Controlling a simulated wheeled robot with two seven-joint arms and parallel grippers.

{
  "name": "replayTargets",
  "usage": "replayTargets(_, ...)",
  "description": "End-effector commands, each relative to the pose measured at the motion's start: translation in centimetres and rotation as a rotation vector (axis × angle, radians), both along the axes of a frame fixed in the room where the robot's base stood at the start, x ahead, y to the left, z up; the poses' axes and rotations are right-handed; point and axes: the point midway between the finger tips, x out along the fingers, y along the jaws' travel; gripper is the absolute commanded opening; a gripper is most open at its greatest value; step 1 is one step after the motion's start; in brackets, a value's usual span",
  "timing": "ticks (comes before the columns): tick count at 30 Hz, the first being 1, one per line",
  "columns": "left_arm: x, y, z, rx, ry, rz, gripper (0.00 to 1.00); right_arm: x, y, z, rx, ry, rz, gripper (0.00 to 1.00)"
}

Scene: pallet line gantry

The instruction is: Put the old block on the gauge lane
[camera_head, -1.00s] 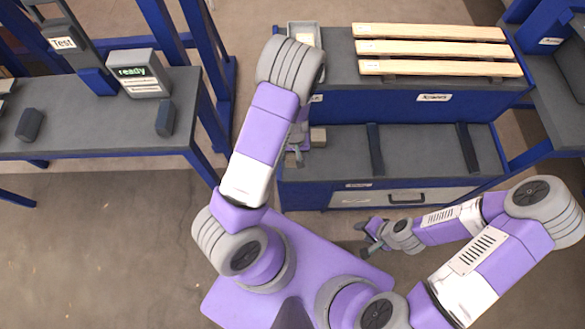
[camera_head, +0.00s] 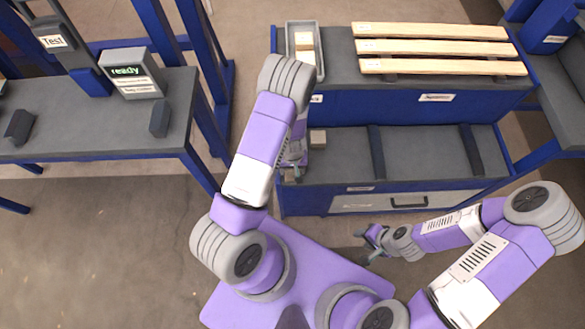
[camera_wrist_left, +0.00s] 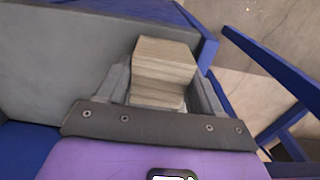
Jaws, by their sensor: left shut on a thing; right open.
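My left gripper (camera_head: 291,174) is at the left end of the lower grey deck (camera_head: 345,155), largely covered by my arm in the head view. In the left wrist view, the gripper (camera_wrist_left: 164,90) is shut on a pale wooden block (camera_wrist_left: 165,65), with a finger on each side. The deck's blue edge is close beside this block. Dark bars divide the deck into lanes; I cannot read which is the gauge lane. My right gripper (camera_head: 373,240) is open and empty in front of the drawer.
A grey tray (camera_head: 291,44) with light blocks (camera_head: 304,40) is on the upper deck, beside pale wooden slats (camera_head: 440,48). Dark bars (camera_head: 376,152) (camera_head: 471,150) cross the lower deck; its lanes look clear. A left bench (camera_head: 100,125) carries a display (camera_head: 131,72) reading "ready".

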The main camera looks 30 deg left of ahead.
Motion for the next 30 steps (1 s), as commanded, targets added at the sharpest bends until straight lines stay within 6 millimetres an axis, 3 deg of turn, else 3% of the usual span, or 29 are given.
replayTargets(2, 0.0, 0.0, -0.4, 0.0, 0.0, 0.0, 0.29, 0.0, 0.0, -0.3, 0.0, 0.0, 0.0, 0.43)
replayTargets(3, 0.0, 0.0, -0.3, 0.0, 0.0, 0.001, 0.69, 0.0, 0.0, -0.3, 0.0, 0.0, 0.0, 0.43)
replayTargets(8, 0.0, 0.0, -0.3, 0.0, 0.0, 0.0, 0.91, 0.0, 0.0, -0.2, 0.0, 0.0, 0.0, 0.43)
replayTargets(19, 0.0, 0.0, 0.4, 0.001, -0.001, -0.001, 0.91, 0.0, 0.0, 0.3, 0.0, 0.0, 0.0, 0.43)
replayTargets(30, 0.1, -0.1, 8.1, 0.001, -0.003, -0.002, 0.91, 0.0, 0.0, 3.3, 0.0, 0.0, 0.0, 0.43)
